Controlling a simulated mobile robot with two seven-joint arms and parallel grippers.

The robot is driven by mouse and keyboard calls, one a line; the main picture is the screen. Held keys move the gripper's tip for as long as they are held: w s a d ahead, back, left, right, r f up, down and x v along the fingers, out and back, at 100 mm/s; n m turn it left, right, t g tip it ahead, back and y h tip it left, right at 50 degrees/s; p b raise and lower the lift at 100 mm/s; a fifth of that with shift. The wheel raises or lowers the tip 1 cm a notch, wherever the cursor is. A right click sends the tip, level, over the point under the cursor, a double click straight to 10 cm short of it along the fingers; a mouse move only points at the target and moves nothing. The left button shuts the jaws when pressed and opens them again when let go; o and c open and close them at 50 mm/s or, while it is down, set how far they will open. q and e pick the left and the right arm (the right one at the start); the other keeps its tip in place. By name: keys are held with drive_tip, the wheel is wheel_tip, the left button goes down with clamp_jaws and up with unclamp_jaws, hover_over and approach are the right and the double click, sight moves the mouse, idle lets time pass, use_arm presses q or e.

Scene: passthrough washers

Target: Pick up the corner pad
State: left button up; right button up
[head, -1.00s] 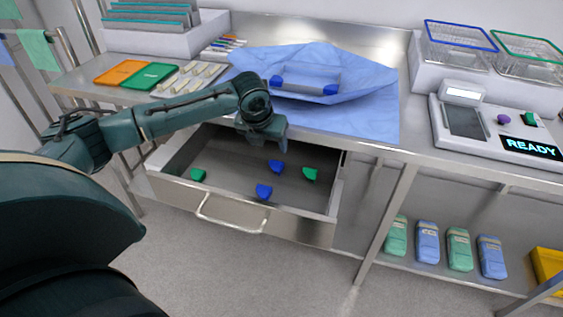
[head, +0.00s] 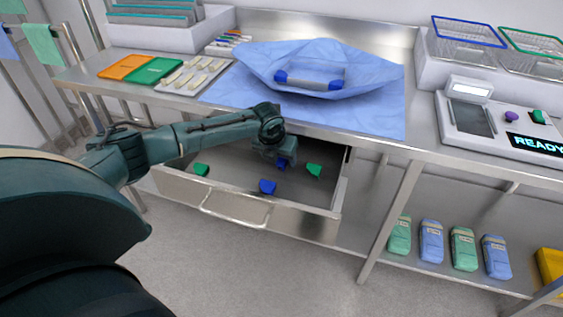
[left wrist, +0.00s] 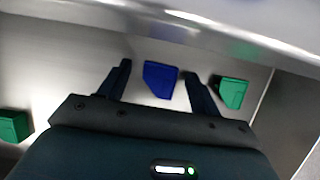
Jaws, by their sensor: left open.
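Several corner pads lie on the floor of the open drawer (head: 225,180). Two are blue: one (head: 267,187) near the drawer front, and another (head: 282,165) partly hidden by my left gripper. Two are green: one at the left (head: 201,170) and one at the right (head: 314,170). My left gripper (head: 286,160) points down into the drawer and is open. In the left wrist view, a blue pad (left wrist: 160,80) lies between its spread fingers (left wrist: 158,71), with gaps on both sides. A green pad (left wrist: 233,92) is just outside the right finger. My right gripper is not in view.
The steel table edge (head: 375,145) overhangs the drawer's back. Orange (head: 120,66) and green (head: 154,71) boards lie left. A console (head: 470,118) stands right.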

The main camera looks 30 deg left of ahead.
use_arm(q)
drive_tip(key=c, duration=1)
drive_tip(key=shift+c, duration=0.2)
drive_tip(key=shift+r, duration=0.15)
